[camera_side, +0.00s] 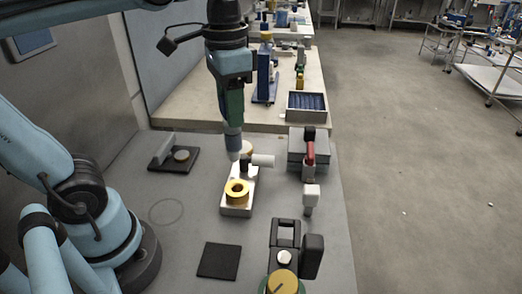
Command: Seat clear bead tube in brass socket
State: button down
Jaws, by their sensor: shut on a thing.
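The brass socket (237,191) is a yellow ring with a dark hole, set on a pale block (236,211) in the middle of the grey table. My gripper (233,155) points down just behind the socket, above the far end of the block. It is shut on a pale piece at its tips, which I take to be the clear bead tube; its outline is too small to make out. The held piece is apart from the socket's hole in the picture.
A red-handled clamp (309,160) and a white-topped post (311,195) stand to the right. A black fixture (287,240) is at the front. A dark pad (219,261) lies front left, a dark plate (174,160) back left. Table left of the socket is clear.

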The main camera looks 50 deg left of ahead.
aim_at(234, 160)
jog(key=shift+f, duration=2.05)
jog(key=shift+f, duration=3.2)
dwell(0.3)
jog(key=c, duration=1)
grip_release()
jog(key=o, duration=0.6)
